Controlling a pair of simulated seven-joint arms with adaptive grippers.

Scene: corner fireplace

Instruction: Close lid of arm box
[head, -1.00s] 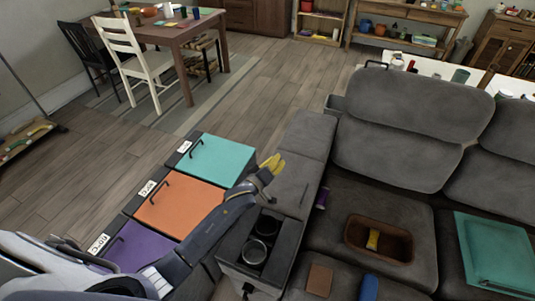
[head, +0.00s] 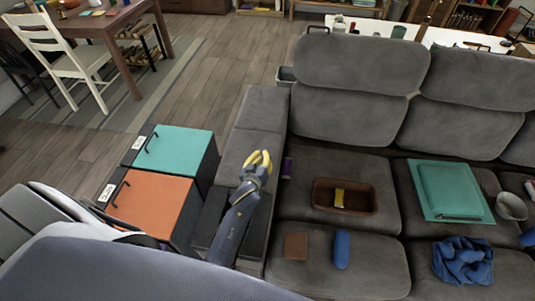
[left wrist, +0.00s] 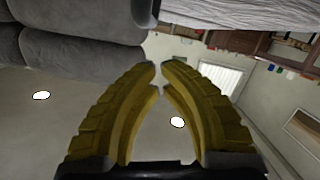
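The sofa's grey arm (head: 238,153) runs along the left side of the seats in the head view. Its near part has a dark box section (head: 208,219), largely covered by my left arm, so I cannot tell how far its lid stands open. My left gripper (head: 259,160) has yellow fingers and is over the sofa arm near the seat side. In the left wrist view, the fingertips of my left gripper (left wrist: 160,66) nearly meet with nothing between them. My right gripper is not in view.
Teal (head: 172,142) and orange (head: 150,200) cabinets stand left of the sofa arm. On the seats are a brown tray (head: 318,198), a blue cylinder (head: 342,250), a teal case (head: 450,190) and a blue cloth (head: 463,262). Wooden floor behind the cabinets is clear.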

